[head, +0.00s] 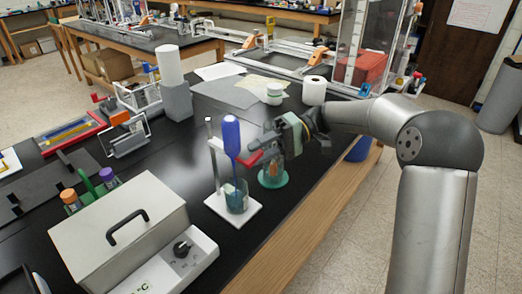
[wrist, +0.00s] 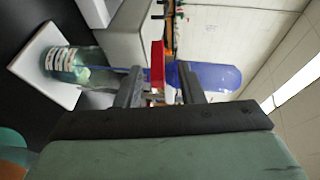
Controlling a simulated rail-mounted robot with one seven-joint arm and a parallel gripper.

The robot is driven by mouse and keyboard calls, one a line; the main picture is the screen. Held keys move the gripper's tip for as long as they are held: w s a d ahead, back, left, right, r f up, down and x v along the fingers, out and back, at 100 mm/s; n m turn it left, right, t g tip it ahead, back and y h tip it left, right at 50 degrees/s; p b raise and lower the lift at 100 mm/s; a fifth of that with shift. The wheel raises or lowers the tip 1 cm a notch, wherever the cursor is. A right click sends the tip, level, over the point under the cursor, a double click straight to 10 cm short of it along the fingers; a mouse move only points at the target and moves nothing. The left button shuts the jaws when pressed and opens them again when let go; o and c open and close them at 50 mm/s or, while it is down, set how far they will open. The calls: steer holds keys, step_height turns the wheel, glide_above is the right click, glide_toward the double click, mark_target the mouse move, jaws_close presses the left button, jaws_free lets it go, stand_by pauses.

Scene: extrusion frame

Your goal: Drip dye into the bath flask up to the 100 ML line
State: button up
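A dropping funnel with a blue reservoir (head: 232,136) stands upright on a white stand (head: 220,208). Below it, the bath flask (head: 237,197) sits on the stand's white base. A red tap handle (head: 249,158) sticks out from the funnel toward my gripper (head: 259,152). In the wrist view the reservoir (wrist: 212,78), the red handle (wrist: 157,62) and the flask (wrist: 72,62) appear sideways. My gripper's fingers (wrist: 160,88) are spread either side of the red handle, with visible gaps. The flask's label shows, but its liquid level and the line are too small to read.
A glass vessel with a green base (head: 272,176) stands just right of the stand, under my gripper. A metal box bath (head: 118,232) with a black knob is at the front left. Capped tubes (head: 88,185) stand behind it. The bench edge is close on the right.

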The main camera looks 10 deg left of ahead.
steer(key=v, duration=1.7)
steer(key=shift+d+p, duration=0.25)
steer(key=shift+p, duration=0.05)
